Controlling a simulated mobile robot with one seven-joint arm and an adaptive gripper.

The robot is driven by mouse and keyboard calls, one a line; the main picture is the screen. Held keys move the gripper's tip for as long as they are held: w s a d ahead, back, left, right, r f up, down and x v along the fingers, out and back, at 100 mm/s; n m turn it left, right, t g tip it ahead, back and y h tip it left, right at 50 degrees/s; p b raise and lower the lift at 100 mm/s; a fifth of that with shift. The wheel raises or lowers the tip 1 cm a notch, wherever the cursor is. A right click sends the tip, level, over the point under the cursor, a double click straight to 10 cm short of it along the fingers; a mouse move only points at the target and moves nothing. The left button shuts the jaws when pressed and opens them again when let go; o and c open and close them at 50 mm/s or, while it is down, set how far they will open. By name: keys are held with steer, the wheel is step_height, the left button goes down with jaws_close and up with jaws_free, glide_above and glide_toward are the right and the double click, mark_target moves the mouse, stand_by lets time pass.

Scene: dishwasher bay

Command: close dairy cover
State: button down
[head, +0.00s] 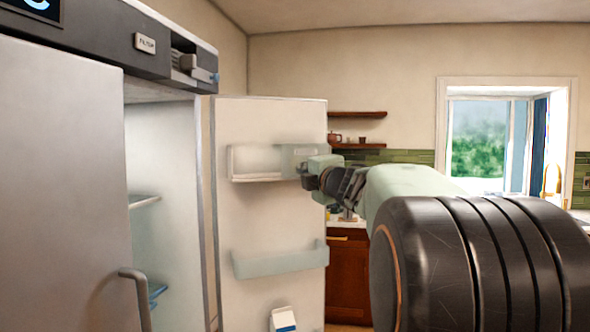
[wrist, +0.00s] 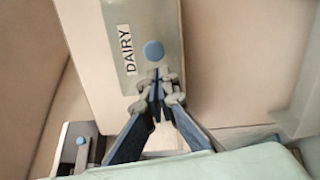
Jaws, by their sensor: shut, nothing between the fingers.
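The dairy bin (head: 255,162) is a pale box high on the inner face of the open fridge door. In the head view a greenish translucent panel, seemingly its cover (head: 298,152), spans the right part, and the left part looks uncovered. The wrist view shows the cover (wrist: 131,72) with a black-on-white DAIRY label (wrist: 125,49) and a round blue knob (wrist: 154,50). My gripper (wrist: 158,84) is shut and empty, its fingertips just below the knob in that view. Whether they touch the cover I cannot tell. In the head view my gripper (head: 309,172) is at the bin's right end.
The fridge door (head: 265,215) stands open, with a lower translucent shelf bin (head: 280,262) and a blue-and-white carton (head: 283,319) below. The closed grey door (head: 60,190) with its handle (head: 137,295) is at left. A wooden cabinet (head: 347,278) stands behind, right of the door.

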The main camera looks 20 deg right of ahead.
steer(key=shift+w+d, duration=0.15)
steer(key=shift+d, duration=0.1)
steer(key=shift+d+p, duration=0.5)
steer(key=shift+d, duration=0.5)
steer(key=shift+a, duration=0.15)
